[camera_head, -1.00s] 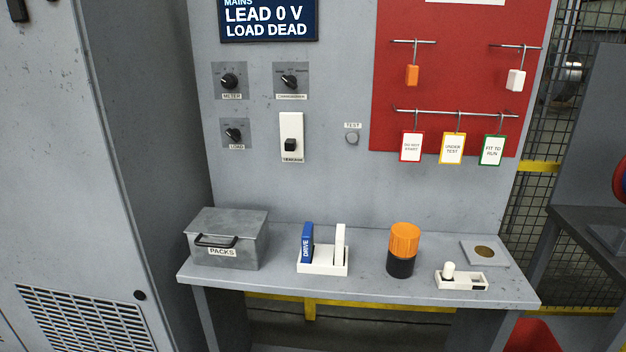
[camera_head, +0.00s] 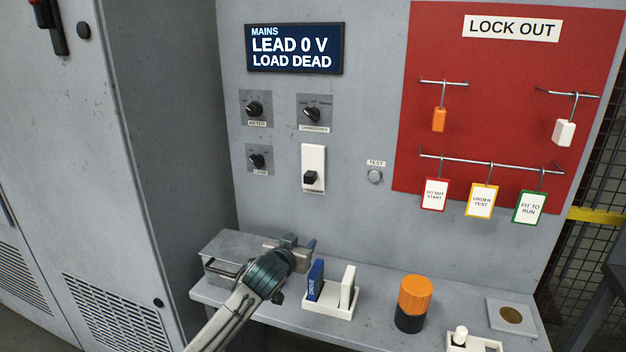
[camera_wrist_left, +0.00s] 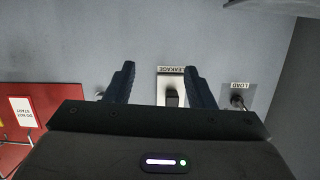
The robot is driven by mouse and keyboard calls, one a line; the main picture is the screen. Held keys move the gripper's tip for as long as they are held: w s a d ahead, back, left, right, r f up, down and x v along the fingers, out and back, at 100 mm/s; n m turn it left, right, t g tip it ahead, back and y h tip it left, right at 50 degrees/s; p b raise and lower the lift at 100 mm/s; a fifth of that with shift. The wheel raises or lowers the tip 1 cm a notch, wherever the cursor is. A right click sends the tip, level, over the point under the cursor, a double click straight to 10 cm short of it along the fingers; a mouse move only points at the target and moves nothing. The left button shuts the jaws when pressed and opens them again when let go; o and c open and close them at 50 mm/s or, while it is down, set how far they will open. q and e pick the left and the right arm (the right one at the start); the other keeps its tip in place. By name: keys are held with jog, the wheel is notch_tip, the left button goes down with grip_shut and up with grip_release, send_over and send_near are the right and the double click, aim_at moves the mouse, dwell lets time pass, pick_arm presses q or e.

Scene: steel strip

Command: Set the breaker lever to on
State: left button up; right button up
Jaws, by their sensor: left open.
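The breaker looks to be a white upright plate (camera_head: 314,158) on the grey wall panel, with a black lever (camera_head: 311,178) in its lower half. My left gripper (camera_head: 304,244) is below the plate in the head view, in front of the panel and over the bench. Its two dark fingers (camera_wrist_left: 159,70) are apart with nothing between them, and the lever lies beyond the gap, not touched. My right gripper is not in view.
Knobs (camera_head: 255,109) surround the plate, and a display (camera_head: 294,48) above reads LEAD 0 V, LOAD DEAD. A red lock-out board (camera_head: 500,85) hangs right. Below, the bench (camera_head: 380,338) carries a grey box (camera_head: 225,246), a white rack (camera_head: 329,305) and an orange-topped cylinder (camera_head: 415,300).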

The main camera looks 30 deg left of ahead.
aim_at(308, 177)
pick_arm(q)
jog(key=w+a+r+t+y, duration=0.1)
jog(key=w+a+r, duration=0.15)
jog(key=r, duration=0.35)
jog(key=w+a+r+t, duration=0.2)
jog(key=w+r, duration=0.1)
jog(key=r, duration=0.2)
jog(key=shift+n, duration=0.4)
jog(key=p+x, duration=0.4)
jog(key=x, duration=0.5)
jog(key=shift+w+d+f, duration=0.1)
jog(key=shift+f, duration=0.1)
jog(key=shift+w+a+f, duration=0.1)
jog(key=shift+w+a, duration=0.1)
jog(key=shift+w, duration=0.4)
grip_shut()
